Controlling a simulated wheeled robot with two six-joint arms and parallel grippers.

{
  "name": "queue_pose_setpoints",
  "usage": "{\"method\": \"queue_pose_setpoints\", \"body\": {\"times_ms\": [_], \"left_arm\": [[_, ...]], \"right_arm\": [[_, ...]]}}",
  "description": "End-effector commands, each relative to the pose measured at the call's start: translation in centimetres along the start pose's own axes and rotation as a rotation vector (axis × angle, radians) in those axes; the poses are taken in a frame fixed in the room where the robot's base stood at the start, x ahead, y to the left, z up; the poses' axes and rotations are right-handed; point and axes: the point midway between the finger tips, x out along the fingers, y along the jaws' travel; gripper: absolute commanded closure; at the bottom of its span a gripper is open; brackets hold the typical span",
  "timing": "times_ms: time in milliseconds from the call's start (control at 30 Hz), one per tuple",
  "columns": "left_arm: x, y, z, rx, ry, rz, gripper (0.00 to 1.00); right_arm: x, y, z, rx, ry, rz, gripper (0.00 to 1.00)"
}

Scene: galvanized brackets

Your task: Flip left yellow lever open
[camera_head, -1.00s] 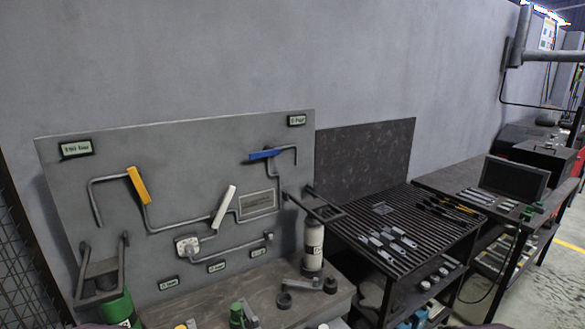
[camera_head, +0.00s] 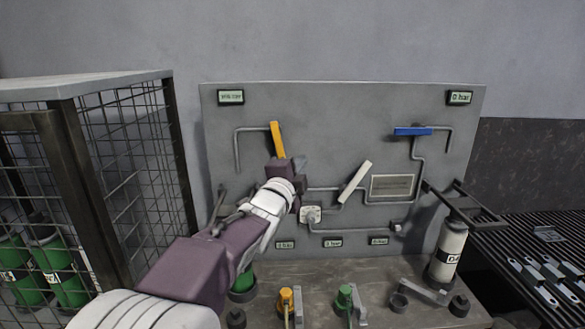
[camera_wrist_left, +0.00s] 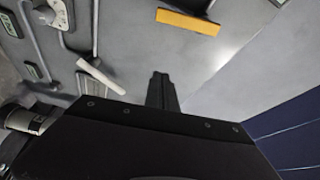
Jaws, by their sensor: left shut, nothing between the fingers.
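The yellow lever (camera_head: 277,138) is on the left of the grey panel (camera_head: 335,98), on a grey pipe, standing nearly upright with a slight tilt. It also shows in the left wrist view (camera_wrist_left: 188,21), at the top. My left gripper (camera_head: 299,164) is in front of the panel, just below and to the right of the yellow lever. Its fingers (camera_wrist_left: 161,92) are together in the left wrist view, with nothing between them and apart from the lever. The lever's lower end is partly hidden behind my gripper. My right gripper is in neither view.
A white lever (camera_head: 354,181) slants right of my gripper, and a blue lever (camera_head: 412,132) lies level further right. A wire cage (camera_head: 128,150) with green cylinders stands left. A white cylinder (camera_head: 447,250) stands right. Small fittings sit on the bench (camera_head: 330,268) below.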

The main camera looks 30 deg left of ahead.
Motion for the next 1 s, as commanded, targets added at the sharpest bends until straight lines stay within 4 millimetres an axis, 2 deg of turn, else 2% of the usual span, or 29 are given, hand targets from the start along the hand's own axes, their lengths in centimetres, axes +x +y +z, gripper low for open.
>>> {"method": "queue_pose_setpoints", "body": {"times_ms": [33,67,267,367,733,767,900,1000], "left_arm": [[-0.4,0.6,1.5,0.001,-0.028,-0.007,1.00],[-0.4,0.5,1.9,0.001,-0.037,-0.009,1.00],[0.1,0.2,2.1,-0.002,-0.042,-0.005,1.00],[1.6,0.2,2.1,-0.003,-0.042,-0.003,1.00],[9.6,0.1,2.4,-0.005,-0.042,-0.001,1.00],[9.9,0.1,2.7,-0.004,-0.045,-0.001,1.00],[8.7,0.2,5.0,-0.004,-0.047,-0.002,1.00],[8.3,0.2,5.8,-0.005,-0.046,-0.003,1.00]], "right_arm": [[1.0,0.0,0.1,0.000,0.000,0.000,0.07],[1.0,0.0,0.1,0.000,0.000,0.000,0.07],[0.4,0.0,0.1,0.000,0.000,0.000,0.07],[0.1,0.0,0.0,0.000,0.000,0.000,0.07],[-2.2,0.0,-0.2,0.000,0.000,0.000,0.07],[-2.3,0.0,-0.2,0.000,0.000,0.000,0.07],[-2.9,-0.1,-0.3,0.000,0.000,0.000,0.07],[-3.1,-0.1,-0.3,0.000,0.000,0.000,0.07]]}}
